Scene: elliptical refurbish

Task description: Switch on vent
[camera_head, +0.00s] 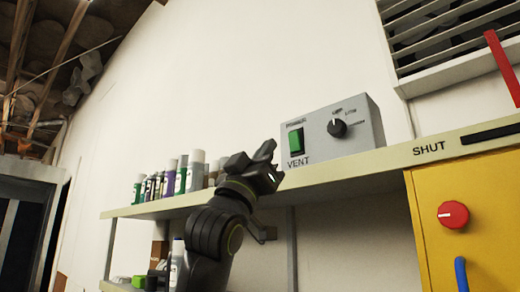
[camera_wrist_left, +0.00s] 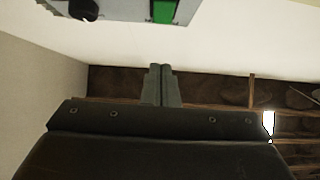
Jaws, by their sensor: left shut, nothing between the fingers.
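The vent box (camera_head: 325,133) is a grey control box labelled VENT on a shelf, right of centre in the head view. It has a green rocker switch (camera_head: 296,142) and a black dial (camera_head: 337,128). My left gripper (camera_head: 268,160) is shut and empty, just to the left of the box and apart from it in the picture. In the left wrist view the shut fingers (camera_wrist_left: 161,84) point up toward the box (camera_wrist_left: 125,12), whose green switch (camera_wrist_left: 163,11) and dial (camera_wrist_left: 83,9) show at the top edge. My right gripper is not in view.
Several bottles (camera_head: 195,170) stand on the shelf (camera_head: 330,170) left of the gripper. A yellow cabinet (camera_head: 475,210) with a red knob (camera_head: 453,215) stands at the right, under the word SHUT. A louvred vent (camera_head: 450,40) with a red bar (camera_head: 503,68) is above. Wall space above the gripper is clear.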

